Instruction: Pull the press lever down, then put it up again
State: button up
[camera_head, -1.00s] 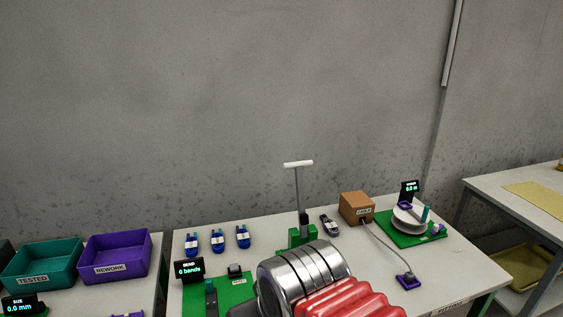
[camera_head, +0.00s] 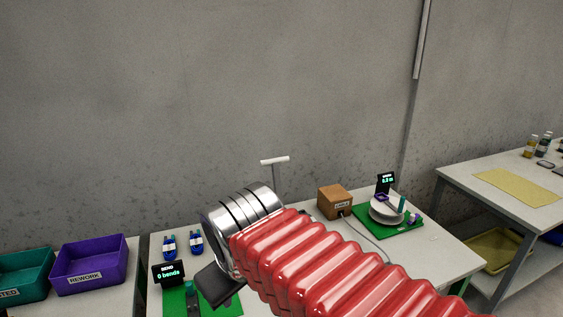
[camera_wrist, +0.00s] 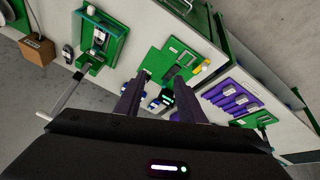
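The press lever (camera_head: 275,161) is a grey rod with a white T-shaped handle, standing up behind my arm in the head view. My arm hides its lower part and green base there. In the wrist view the lever rod (camera_wrist: 66,95) runs from the green press base (camera_wrist: 101,44) to the left, its handle end partly cut by my gripper body. My gripper (camera_wrist: 160,80) shows two dark fingers spread apart with nothing between them. The fingers are to the right of the lever and apart from it, over the green bend fixture (camera_wrist: 180,62).
A brown box (camera_head: 335,202) and a green board with a white spool (camera_head: 388,210) stand right of the lever. Blue-and-white pieces (camera_head: 182,244) and a bend display (camera_head: 168,273) are at the left. Purple (camera_head: 90,264) and teal bins are further left. A side table (camera_head: 510,180) stands right.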

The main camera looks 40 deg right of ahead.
jog(key=w+d+r+n+g+h, duration=0.1)
jog(key=w+d+r+n+h, duration=0.15)
jog(key=w+d, duration=0.4)
jog(key=w+d+r+n+g+h, duration=0.1)
jog(key=w+d+r+n+h, duration=0.15)
jog(key=w, duration=0.65)
jog(key=w+d+r+n+g+h, duration=0.2)
jog(key=w+d+r+n, duration=0.15)
jog(key=w+d, duration=0.35)
jog(key=n+g+h, duration=0.4)
jog(key=n+h, duration=0.2)
jog(key=h, duration=0.2)
send_near(278, 161)
jog(key=shift+w+a+f+m, duration=0.15)
jog(key=shift+w+a+m, duration=0.1)
jog(key=shift+w+a, duration=0.65)
jog(key=shift+w+f+g+h, duration=0.2)
jog(key=shift+f+g+h, duration=0.4)
jog(key=shift+f+g, duration=0.15)
jog(key=x, duration=1.3)
jog(key=shift+d, duration=0.4)
jog(key=shift+c, duration=0.4)
